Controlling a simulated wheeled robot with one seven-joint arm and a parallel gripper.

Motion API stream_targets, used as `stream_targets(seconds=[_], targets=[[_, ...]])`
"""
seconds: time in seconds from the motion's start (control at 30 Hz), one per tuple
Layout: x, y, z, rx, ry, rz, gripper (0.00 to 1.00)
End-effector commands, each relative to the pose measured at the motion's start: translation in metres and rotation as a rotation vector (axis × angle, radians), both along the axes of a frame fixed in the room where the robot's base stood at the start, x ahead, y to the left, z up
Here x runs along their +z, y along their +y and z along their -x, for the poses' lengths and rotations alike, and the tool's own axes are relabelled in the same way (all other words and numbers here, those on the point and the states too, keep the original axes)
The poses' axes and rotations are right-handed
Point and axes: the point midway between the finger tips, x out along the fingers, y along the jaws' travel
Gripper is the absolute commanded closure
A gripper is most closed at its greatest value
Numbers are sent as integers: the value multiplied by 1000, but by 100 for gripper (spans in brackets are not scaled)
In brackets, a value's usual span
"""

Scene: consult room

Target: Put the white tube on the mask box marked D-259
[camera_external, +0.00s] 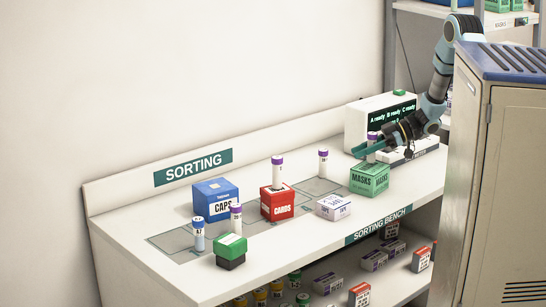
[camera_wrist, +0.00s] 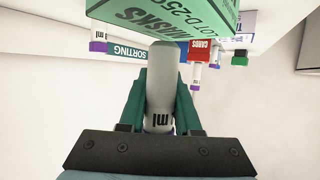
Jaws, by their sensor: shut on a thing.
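The white tube (camera_wrist: 162,75) is clamped between the green fingers of my gripper (camera_wrist: 160,90) in the wrist view. In the external view the tube's purple cap (camera_external: 372,135) shows above my gripper (camera_external: 366,149). The green mask box (camera_external: 369,180) stands on the bench right below the tube; its marking D-259 reads in the wrist view (camera_wrist: 165,18). The tube is upright in the external view, its lower end close to the box top. I cannot tell whether they touch.
The display unit (camera_external: 380,115) stands just behind. On the bench (camera_external: 300,235) are a blue caps box (camera_external: 216,200), a red cards box (camera_external: 277,205), a white box (camera_external: 333,207), a green-and-black box (camera_external: 230,250) and several other purple-capped tubes. A metal cabinet (camera_external: 505,190) stands at right.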

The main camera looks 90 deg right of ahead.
Motion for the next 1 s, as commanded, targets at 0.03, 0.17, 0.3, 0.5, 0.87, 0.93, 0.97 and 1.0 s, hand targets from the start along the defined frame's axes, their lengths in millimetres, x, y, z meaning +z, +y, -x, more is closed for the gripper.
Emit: stream_targets(seconds=[0.03,0.17,0.3,0.5,0.87,0.93,0.97,1.0], targets=[[-5,0,0,0,0,-2,100],[-11,0,0,0,0,1,100],[-11,0,0,1,0,2,100],[-15,0,0,0,0,1,100],[-14,0,0,0,0,1,38],[-14,0,0,0,0,1,38],[-14,0,0,0,0,1,38],[-13,0,0,0,0,1,38]])
